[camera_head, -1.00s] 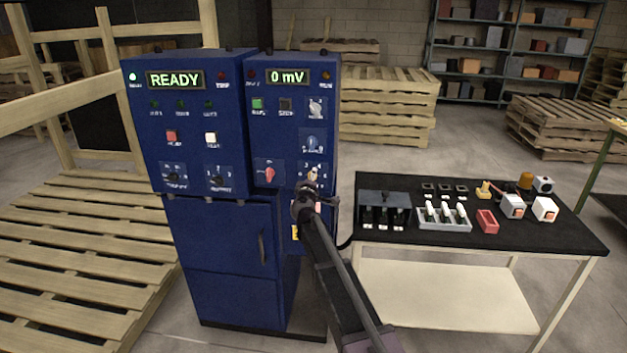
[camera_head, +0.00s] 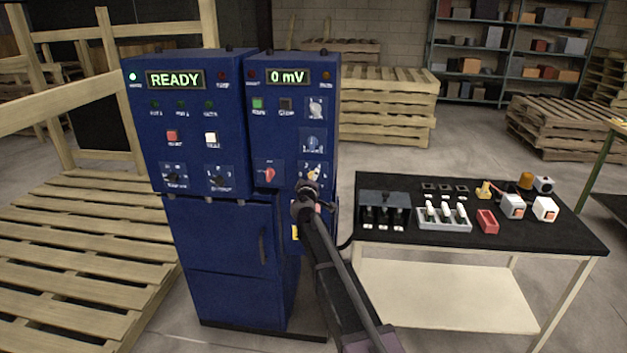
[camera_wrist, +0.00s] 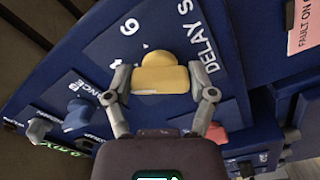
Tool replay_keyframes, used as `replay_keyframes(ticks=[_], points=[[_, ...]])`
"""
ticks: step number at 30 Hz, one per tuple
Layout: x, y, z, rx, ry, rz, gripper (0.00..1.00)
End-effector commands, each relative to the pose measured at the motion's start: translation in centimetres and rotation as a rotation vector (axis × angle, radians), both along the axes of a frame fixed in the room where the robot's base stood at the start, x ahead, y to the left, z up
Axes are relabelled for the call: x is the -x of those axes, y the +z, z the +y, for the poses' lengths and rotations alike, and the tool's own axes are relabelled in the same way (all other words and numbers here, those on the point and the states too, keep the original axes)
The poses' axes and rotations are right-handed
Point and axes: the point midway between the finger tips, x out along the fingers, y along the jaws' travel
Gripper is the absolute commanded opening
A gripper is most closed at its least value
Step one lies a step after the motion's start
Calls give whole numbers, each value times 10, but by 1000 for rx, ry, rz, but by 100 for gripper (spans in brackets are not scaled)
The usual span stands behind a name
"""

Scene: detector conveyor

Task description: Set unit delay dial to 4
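The unit delay dial's yellow knob (camera_wrist: 162,79) fills the middle of the wrist view, on a blue plate lettered "DELAY S" with a 6 and a 4 showing. It is small in the head view (camera_head: 313,172), at the lower right of the right-hand blue cabinet. My gripper (camera_wrist: 160,83) has one finger at each side of the knob, and both pads appear to touch it. In the head view my gripper (camera_head: 311,181) covers the lower part of the dial plate. The knob's pointed setting is not readable.
A blue knob (camera_wrist: 80,112) and another dial lie close by on the panel. A red knob (camera_head: 269,174) is left of the dial. A black-topped table (camera_head: 560,232) with switches and trays stands to the right of the cabinet.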

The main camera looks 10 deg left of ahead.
Motion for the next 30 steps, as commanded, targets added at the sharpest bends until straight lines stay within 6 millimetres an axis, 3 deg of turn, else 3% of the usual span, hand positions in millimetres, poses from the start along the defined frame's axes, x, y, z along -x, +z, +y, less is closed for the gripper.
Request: replay_keyframes(ticks=[2, 19, 30], points=[[0, 0, 0, 0, 0, 0, 100], [5, 0, 0, 0, -1, 0, 100], [48, 0, 0, 0, 0, 1, 100]])
